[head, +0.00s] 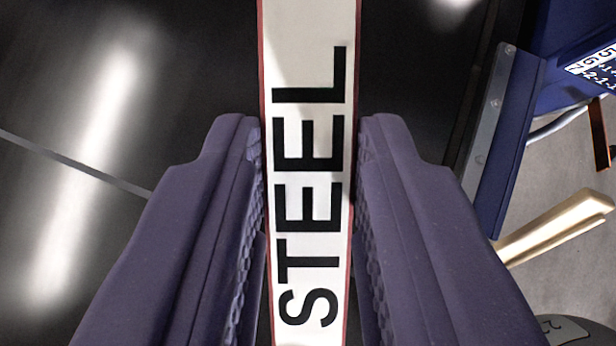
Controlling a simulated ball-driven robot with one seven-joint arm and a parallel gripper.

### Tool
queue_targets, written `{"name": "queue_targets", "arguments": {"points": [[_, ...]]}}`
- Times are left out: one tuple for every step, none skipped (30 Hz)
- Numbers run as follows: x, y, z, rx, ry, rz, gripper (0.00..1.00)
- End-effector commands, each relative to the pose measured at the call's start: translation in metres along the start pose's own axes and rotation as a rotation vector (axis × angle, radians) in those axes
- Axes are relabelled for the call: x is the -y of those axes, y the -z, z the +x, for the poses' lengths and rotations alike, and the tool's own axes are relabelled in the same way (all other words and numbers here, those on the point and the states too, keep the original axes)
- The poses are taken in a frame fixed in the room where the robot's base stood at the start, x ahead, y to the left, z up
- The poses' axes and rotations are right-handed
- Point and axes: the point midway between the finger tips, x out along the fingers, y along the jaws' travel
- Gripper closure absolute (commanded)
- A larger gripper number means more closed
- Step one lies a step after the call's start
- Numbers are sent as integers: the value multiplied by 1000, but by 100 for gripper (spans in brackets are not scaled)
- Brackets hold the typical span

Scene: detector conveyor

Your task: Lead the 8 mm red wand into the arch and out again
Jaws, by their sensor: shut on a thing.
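The wand (310,85) shows in the head view as a long flat bar with red edges and a white face. It bears the word STEEL in black letters and runs from the bottom up past the top edge of the view. My gripper (310,135) has two purple fingers with ridged inner faces, one on each side of the wand, and is shut on it. The far end of the wand is out of view. I cannot make out the arch in this view.
A dark, glossy surface with a grey seam (75,162) lies below and to the left. At the right stand a blue frame with a metal strip (492,110), a pale bar (555,228) and a printed label (598,68). A grey floor (560,165) shows beyond.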

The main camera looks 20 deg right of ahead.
Motion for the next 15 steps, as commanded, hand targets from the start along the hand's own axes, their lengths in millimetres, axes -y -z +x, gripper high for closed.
{"name": "queue_targets", "arguments": {"points": [[4, -6, -5, 0, 4, -1, 100], [6, -10, -9, 0, 4, -2, 100], [8, -14, -13, 0, 3, -2, 100], [10, -18, -16, 0, 3, -3, 100], [11, -21, -19, -1, 3, -3, 100], [14, -26, -24, 0, 4, -2, 100], [15, -30, -27, 0, 3, -2, 100], [17, -33, -30, 0, 3, -2, 100], [19, -38, -34, 0, 4, -2, 100], [21, -41, -38, 0, 3, -2, 100], [22, -44, -41, 0, 2, -2, 100], [25, -49, -45, -1, 3, -2, 100], [26, -52, -48, -1, 3, -2, 100], [28, -56, -52, 0, 3, -2, 100], [31, -61, -56, 0, 3, -2, 100]]}}
